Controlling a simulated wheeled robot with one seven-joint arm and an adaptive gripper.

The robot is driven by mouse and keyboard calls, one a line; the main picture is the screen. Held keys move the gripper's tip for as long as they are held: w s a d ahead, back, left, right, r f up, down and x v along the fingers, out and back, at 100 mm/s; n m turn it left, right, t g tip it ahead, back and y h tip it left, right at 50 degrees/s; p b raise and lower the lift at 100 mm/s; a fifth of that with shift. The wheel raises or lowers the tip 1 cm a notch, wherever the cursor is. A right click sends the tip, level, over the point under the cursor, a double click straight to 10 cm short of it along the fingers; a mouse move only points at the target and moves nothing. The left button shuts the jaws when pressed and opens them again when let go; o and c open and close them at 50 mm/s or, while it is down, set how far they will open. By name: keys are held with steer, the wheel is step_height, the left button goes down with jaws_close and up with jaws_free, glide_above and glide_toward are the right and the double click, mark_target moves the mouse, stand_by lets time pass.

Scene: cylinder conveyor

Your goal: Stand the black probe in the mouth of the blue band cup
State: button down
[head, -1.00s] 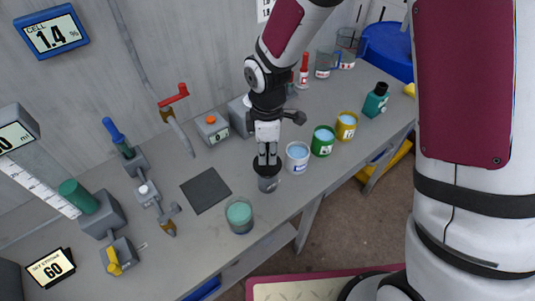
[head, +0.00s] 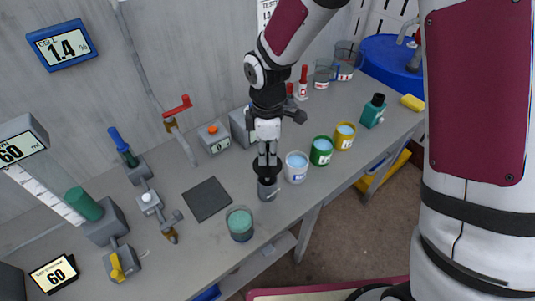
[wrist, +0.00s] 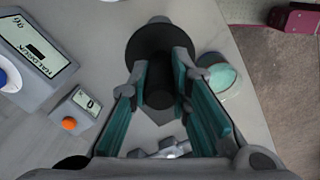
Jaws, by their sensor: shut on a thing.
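My gripper (head: 267,156) is shut on the black probe, whose dark shaft (wrist: 160,90) shows between the teal finger pads in the wrist view. The probe's wide black disc (head: 266,168) is just below my fingertips. Under it is a grey cylinder (head: 268,189) on the bench; whether the probe's lower end is inside it is hidden. The blue band cup (head: 296,169) is white with a blue mark and pale blue liquid. It stands upright just right of the probe, its mouth open and empty of any probe.
A green cup (head: 321,152) and a yellow cup (head: 344,137) stand right of the blue band cup. A glass beaker (head: 240,225) of teal liquid is at the front left. A dark mat (head: 207,199) lies left. Boxes and valves line the back and left.

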mark_target(267, 146)
steer(key=shift+r+p, duration=0.55)
steer(key=shift+r, duration=1.3)
